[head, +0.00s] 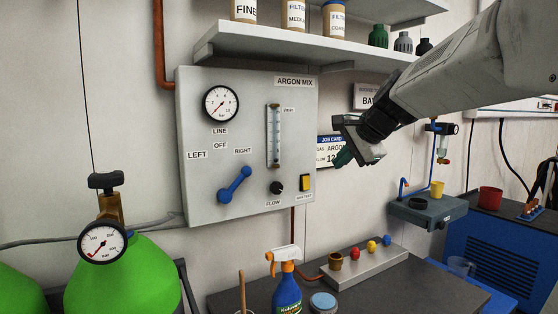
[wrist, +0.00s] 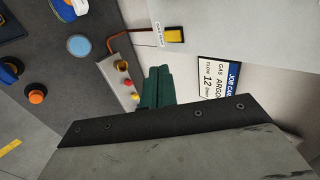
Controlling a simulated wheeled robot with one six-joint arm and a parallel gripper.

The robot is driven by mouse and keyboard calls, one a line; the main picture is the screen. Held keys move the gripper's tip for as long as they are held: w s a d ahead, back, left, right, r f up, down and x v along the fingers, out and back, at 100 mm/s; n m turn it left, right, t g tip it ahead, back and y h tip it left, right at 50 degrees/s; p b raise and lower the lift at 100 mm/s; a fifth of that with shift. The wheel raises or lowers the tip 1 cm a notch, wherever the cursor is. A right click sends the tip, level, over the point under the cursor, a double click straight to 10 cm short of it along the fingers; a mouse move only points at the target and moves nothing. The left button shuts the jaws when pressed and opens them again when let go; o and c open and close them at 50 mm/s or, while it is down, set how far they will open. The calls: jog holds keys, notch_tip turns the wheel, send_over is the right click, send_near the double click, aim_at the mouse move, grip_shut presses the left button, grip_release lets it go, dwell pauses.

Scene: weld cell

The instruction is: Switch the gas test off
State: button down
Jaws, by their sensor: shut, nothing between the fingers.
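The gas test switch (head: 305,182) is a yellow rocker in a dark frame at the lower right of the grey ARGON MIX panel (head: 250,85). Its label sits just below it. In the wrist view the yellow switch (wrist: 174,35) shows near the top, beside its label. I cannot tell which way the rocker is tipped. My gripper (head: 344,157), with green fingertips, is to the right of the panel and a little above the switch, apart from it. In the wrist view the green fingers (wrist: 157,88) are together, with nothing between them.
The panel also holds a blue lever (head: 235,185), a black flow knob (head: 276,188), a flow tube (head: 273,136) and a gauge (head: 220,104). A shelf (head: 290,45) juts out above. A spray bottle (head: 287,292) and a block with coloured knobs (head: 365,263) stand on the bench below.

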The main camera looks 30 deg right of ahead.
jog(key=s+a+f+n+g+y, duration=0.1)
jog(key=s+a+f+n+g, duration=0.1)
jog(key=s+a+f+n, duration=0.3)
jog(key=s+a+f+n+g, duration=0.1)
jog(key=s+a+f+n, duration=0.2)
jog(key=a, duration=0.4)
jog(key=s+a+f+n+g, duration=0.2)
jog(key=s+a+f+n, duration=0.1)
jog(key=s, duration=0.5)
jog(key=s+a+f+n+g+h, duration=0.1)
jog(key=s+a+f+n+g, duration=0.2)
jog(key=s+f+n, duration=0.3)
jog(key=s+f, duration=0.1)
jog(key=s, duration=0.2)
jog(key=shift+s+f+n, duration=0.25)
jog(key=shift+f+n, duration=0.05)
jog(key=shift+f, duration=0.1)
jog(key=shift+d, duration=0.15)
